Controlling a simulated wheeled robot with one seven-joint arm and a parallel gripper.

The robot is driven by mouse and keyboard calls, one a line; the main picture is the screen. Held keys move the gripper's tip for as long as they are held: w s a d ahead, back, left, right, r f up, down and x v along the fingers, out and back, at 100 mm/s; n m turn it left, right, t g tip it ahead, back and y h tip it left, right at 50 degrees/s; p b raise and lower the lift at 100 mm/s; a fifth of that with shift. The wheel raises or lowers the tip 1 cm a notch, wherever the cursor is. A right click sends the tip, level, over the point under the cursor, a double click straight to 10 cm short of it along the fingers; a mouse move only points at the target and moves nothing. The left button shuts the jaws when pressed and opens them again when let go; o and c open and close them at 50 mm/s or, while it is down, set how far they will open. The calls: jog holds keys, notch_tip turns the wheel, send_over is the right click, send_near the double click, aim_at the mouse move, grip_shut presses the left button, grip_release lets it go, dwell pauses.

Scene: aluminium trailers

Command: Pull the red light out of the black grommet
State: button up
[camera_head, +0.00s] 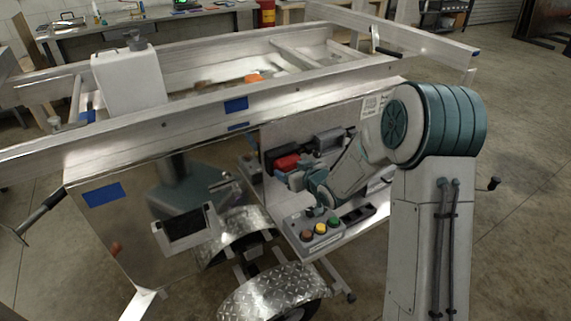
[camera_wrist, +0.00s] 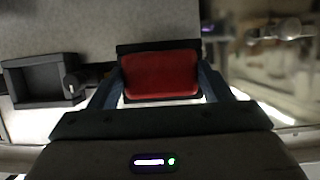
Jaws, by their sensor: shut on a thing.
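The red light (camera_wrist: 161,75) is a rounded rectangular block between the two fingers of my gripper (camera_wrist: 160,92) in the wrist view. The black grommet (camera_wrist: 158,46) shows as a dark band along the far edge of the light. I cannot tell how deep the light sits in it. In the head view the red light (camera_head: 286,163) is at the trailer's side panel, with my gripper (camera_head: 292,174) at it. My gripper is shut on the light, one finger on each side. My arm hides part of the panel.
A box with coloured buttons (camera_head: 320,232) stands on the ledge below my arm. A black open-topped holder (camera_wrist: 45,80) is left of the light in the wrist view. The aluminium trailer frame (camera_head: 200,122) runs above, and a diamond-plate fender (camera_head: 275,292) is below.

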jog(key=shift+s+d+b, duration=0.2)
jog(key=shift+s+d, duration=0.3)
jog(key=shift+s, duration=0.25)
jog(key=shift+s+d+b, duration=0.15)
jog(key=shift+s+d, duration=0.35)
jog(key=shift+s, duration=0.2)
jog(key=shift+s+d, duration=0.15)
jog(key=shift+s+d+b, duration=0.15)
jog(key=shift+s+d, duration=0.4)
jog(key=shift+s, duration=0.3)
jog(key=shift+s+d+b, duration=0.1)
jog(key=shift+s+d, duration=0.45)
jog(key=shift+s, duration=0.25)
jog(key=shift+s+d+b, duration=0.15)
jog(key=shift+s+d, duration=0.4)
jog(key=shift+s, duration=0.3)
